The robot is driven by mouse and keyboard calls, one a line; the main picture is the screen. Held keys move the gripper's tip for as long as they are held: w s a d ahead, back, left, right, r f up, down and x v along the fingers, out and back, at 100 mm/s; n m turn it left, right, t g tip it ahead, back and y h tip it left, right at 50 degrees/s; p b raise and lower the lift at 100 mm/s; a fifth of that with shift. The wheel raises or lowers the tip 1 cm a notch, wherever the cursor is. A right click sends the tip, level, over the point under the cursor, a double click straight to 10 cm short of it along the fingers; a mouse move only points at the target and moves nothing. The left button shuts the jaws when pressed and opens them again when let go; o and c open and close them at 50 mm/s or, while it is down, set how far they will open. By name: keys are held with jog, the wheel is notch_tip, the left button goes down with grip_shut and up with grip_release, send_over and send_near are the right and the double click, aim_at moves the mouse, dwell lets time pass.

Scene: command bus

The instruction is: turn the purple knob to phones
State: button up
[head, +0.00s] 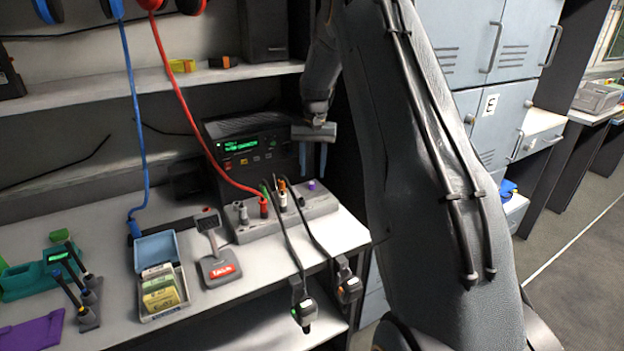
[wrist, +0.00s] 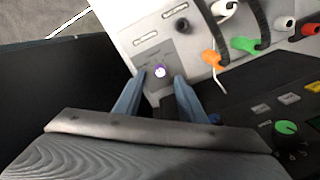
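The purple knob (head: 311,184) is a small round knob at the right end of the grey jack panel (head: 327,206). In the wrist view the knob (wrist: 160,72) shows a white top with a purple rim. My gripper (head: 312,166) points down above the knob, with its two blue fingers apart. In the wrist view my gripper (wrist: 160,77) has one fingertip on each side of the knob, with gaps to it. I cannot tell how far above the knob the tips are. The lettering around the knob is too small to read.
Several coloured plugs with cables stand in the panel; an orange plug (wrist: 211,58) is close to the right finger. A black radio unit (head: 250,150) stands behind the panel. A desk microphone (head: 217,262) and a blue card box (head: 160,270) are to the left on the shelf.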

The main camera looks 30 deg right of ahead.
aim_at(313, 183)
jog(key=shift+r+b, duration=0.3)
jog(key=shift+r, duration=1.4)
jog(key=s+a+n, duration=0.4)
jog(key=s+a, duration=1)
jog(key=s, duration=0.2)
jog(key=s+a+f+n, duration=0.1)
jog(key=s+a, duration=0.2)
jog(key=s, duration=0.6)
jog(key=s+a+f+n, duration=0.1)
jog(key=s+a, duration=0.2)
jog(key=s, duration=0.6)
jog(key=shift+f+t, duration=0.25)
jog(key=shift+t, duration=0.05)
jog(key=shift+a, duration=0.15)
jog(key=shift+c, duration=0.7)
jog(key=shift+a+n, duration=0.1)
jog(key=shift+n, duration=0.2)
